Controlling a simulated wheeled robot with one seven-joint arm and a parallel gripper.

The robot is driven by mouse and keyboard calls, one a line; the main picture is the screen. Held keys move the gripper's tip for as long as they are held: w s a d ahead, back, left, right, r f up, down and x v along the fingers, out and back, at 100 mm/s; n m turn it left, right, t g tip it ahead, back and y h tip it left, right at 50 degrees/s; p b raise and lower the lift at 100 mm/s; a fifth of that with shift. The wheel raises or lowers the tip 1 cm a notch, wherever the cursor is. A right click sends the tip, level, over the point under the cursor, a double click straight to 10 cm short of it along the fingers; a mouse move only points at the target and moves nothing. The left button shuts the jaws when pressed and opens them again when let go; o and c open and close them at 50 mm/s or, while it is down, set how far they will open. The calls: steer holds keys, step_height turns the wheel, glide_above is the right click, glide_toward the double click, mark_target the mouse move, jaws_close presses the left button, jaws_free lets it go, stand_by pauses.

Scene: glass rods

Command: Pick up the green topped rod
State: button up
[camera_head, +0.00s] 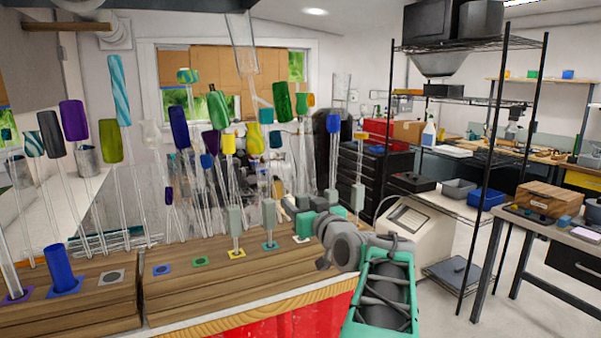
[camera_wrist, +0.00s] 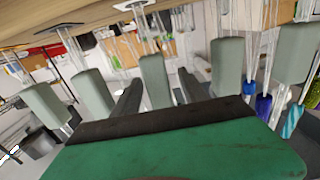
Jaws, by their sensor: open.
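Many thin glass rods with coloured tops stand upright in the head view. Dark green tops show on one rod (camera_head: 218,110) and on another (camera_head: 283,102) farther right; I cannot tell which is meant. My gripper (camera_head: 305,215) is at the right end of the wooden rack. In the wrist view my gripper (camera_wrist: 160,85) is open, its two dark fingers on either side of a grey-green block (camera_wrist: 154,80). I cannot tell whether they touch it.
The wooden rack (camera_head: 185,287) carries small coloured plates, including a green plate (camera_head: 200,262) and a teal plate (camera_head: 270,245). More grey-green blocks flank the fingers, one left (camera_wrist: 92,92) and one right (camera_wrist: 228,66). The rods crowd closely together behind the rack.

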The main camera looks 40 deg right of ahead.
steer(key=shift+x, duration=1.1)
steer(key=shift+c, duration=0.5)
jaws_close()
